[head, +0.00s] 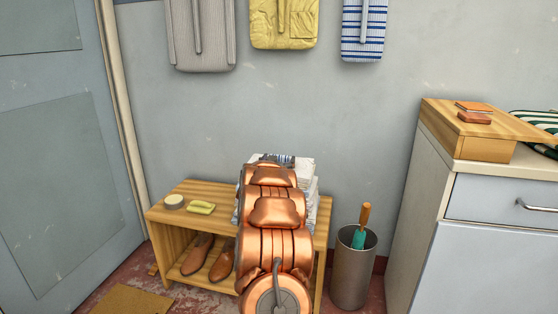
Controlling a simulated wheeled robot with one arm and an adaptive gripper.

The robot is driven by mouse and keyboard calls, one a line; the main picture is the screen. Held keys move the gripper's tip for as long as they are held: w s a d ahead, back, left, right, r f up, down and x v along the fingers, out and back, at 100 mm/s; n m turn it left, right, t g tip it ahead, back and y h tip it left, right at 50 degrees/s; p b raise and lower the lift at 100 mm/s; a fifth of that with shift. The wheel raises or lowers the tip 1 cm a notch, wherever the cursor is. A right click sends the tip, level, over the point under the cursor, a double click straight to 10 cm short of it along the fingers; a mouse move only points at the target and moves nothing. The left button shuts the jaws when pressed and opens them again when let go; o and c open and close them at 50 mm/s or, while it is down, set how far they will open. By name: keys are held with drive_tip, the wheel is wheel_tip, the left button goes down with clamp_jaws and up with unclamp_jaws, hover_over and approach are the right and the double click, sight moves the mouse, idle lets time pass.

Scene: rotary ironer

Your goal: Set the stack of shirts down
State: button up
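The stack of shirts (306,172), white and pale grey folded cloth, is at the right part of the low wooden bench (190,192). My copper-coloured arm covers most of it; its upper right side and a sliver at the left show. I cannot tell whether the stack rests on the bench top or is held just above it. My gripper is at the far end of the arm, by the top of the stack. A small dark part (280,159) shows there, but the fingers are hidden.
The bench top holds a round tin (174,202) and a yellow cloth-like item (201,208); brown shoes (221,260) sit on its lower shelf. A metal bin (350,275) stands right of the bench, beside a grey cabinet (500,240). Folded garments (283,22) hang on the wall above.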

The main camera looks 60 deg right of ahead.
idle(0.3)
drive_tip(key=shift+s+a+r, duration=0.15)
drive_tip(key=shift+a, duration=0.25)
drive_tip(key=p+v, duration=0.3)
drive_tip(key=v, duration=0.8)
drive_tip(key=shift+a, duration=0.15)
